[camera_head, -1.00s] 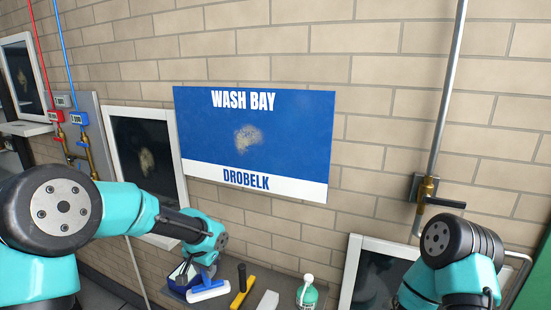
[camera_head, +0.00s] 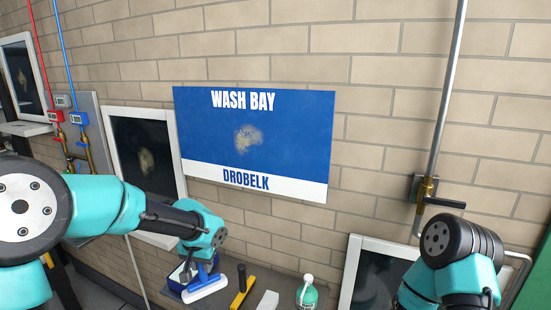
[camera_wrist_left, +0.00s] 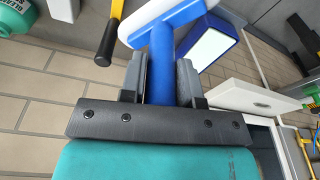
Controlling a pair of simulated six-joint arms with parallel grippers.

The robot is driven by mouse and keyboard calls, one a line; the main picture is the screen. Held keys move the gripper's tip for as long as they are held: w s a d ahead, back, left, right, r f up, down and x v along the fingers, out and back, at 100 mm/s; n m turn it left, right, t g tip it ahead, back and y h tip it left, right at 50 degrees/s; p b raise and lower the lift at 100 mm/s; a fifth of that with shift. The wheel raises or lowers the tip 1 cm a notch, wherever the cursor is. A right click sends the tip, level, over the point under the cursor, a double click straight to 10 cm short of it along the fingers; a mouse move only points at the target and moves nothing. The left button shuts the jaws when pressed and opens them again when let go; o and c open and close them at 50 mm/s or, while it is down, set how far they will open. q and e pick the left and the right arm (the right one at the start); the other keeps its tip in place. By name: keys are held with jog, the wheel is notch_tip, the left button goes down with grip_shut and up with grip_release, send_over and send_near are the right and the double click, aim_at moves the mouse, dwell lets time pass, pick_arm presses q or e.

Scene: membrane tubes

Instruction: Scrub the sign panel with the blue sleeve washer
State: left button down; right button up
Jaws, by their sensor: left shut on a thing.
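The sign panel (camera_head: 255,140) is a blue board with a white lower strip on the brick wall, reading WASH BAY and DROBELK. A tan dirt patch (camera_head: 247,140) is near its middle. My left gripper (camera_head: 206,262) is below and left of the panel, shut on the blue handle of the sleeve washer (camera_head: 205,287), which has a white sleeve. In the left wrist view the washer's blue handle (camera_wrist_left: 162,65) sits between the two fingers. The washer is apart from the panel. My right gripper is out of view; only its arm shows at lower right.
A shelf (camera_head: 232,272) below the sign holds a yellow tool with a black grip (camera_head: 241,285), a green bottle (camera_head: 307,293) and a blue-and-white container (camera_head: 178,277). Dirty windows flank the sign. A grey pipe (camera_head: 446,100) with a valve is at right.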

aim_at(206, 278)
pick_arm(q)
notch_tip(206, 278, up, 10)
jog(key=s+n, duration=0.2)
jog(key=shift+f, duration=0.25)
jog(key=shift+s, duration=0.1)
jog(key=w+f+m, duration=0.1)
jog(key=f, duration=0.4)
jog(key=f+m, duration=0.1)
jog(key=f, duration=0.4)
jog(key=w+f+m, duration=0.1)
jog(key=f, duration=0.4)
jog(key=shift+w+f, duration=0.3)
jog(key=shift+f, duration=0.1)
jog(key=shift+d, duration=0.1)
jog(key=d+n, duration=0.1)
jog(key=s+n, duration=0.1)
jog(key=s+d+n, duration=0.1)
jog(key=shift+s+d+r+n, duration=0.15)
jog(key=shift+d+r+n, duration=0.2)
jog(key=shift+n, duration=0.05)
jog(key=shift+s+d+r+n+y, duration=0.2)
jog(key=shift+s+d+n, duration=0.35)
jog(key=shift+n, duration=0.35)
jog(key=shift+s+d+r+n+y, duration=0.1)
jog(key=shift+s+d+n+y, duration=0.1)
jog(key=shift+s+d+n, duration=0.55)
jog(key=shift+w+a+f, duration=0.1)
jog(key=shift+w+a, duration=0.1)
jog(key=shift+w, duration=0.1)
